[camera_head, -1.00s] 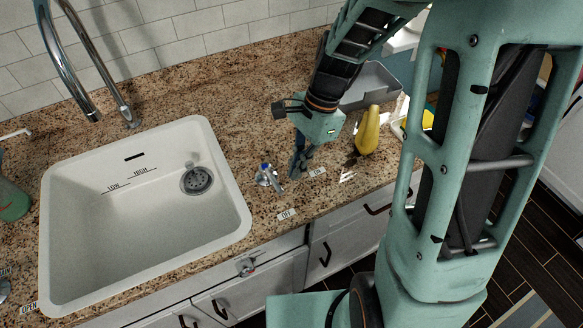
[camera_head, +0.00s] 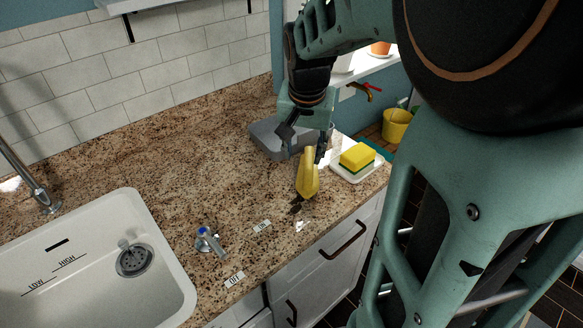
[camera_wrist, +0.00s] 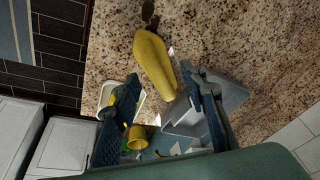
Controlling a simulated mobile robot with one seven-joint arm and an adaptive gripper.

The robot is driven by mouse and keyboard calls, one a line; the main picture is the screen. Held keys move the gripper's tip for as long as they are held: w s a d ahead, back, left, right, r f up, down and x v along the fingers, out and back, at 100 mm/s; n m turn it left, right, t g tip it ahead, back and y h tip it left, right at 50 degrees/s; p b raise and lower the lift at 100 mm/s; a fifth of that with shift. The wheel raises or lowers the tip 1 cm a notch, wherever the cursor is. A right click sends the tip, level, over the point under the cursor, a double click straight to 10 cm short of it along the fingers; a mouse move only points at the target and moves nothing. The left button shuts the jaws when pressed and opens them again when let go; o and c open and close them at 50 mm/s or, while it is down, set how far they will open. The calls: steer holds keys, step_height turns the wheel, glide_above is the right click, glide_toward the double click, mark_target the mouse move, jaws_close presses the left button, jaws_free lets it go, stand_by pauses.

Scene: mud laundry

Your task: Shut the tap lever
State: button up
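The tap lever (camera_head: 210,241) is a small chrome handle with a blue top, on the counter right of the sink in the head view. Its arm points toward the lower right, toward a white label (camera_head: 234,279) that seems to read OFF. A second label (camera_head: 262,226) lies right of the lever; its text is too small to read. My gripper (camera_head: 303,151) is open and empty, well right of and behind the lever, above a yellow-handled tool (camera_head: 308,178). In the wrist view, my open fingers (camera_wrist: 160,76) frame the tool (camera_wrist: 152,62); the lever is not visible there.
A grey tray (camera_head: 268,140) stands behind the tool. A yellow sponge (camera_head: 357,156) sits on a white dish (camera_head: 353,177) to the right. The white sink (camera_head: 165,250) is at left with the chrome spout (camera_head: 35,190) behind it. Counter between lever and tray is clear.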

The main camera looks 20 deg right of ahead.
mark_target(309, 160)
steer(key=d, duration=0.1)
steer(key=w+d+n+t, duration=0.1)
steer(key=shift+w+d+r+h+b, duration=0.1)
steer(key=shift+w+d+h+b, duration=0.2)
steer(key=shift+d+h+b, duration=0.1)
steer(key=b+x, duration=0.2)
steer(key=x, duration=0.2)
steer(key=shift+a+f+b, duration=0.1)
steer(key=shift+f+b, duration=0.15)
steer(key=shift+b, duration=0.05)
steer(key=b+x, duration=0.1)
steer(key=x, duration=0.2)
steer(key=b+x, duration=0.2)
steer(key=x, duration=0.1)
steer(key=shift+w+a+r, duration=0.1)
steer(key=shift+w+a, duration=0.05)
steer(key=shift+w, duration=0.2)
steer(key=shift+r, duration=0.1)
steer(key=shift+c, duration=0.6)
jaws_close()
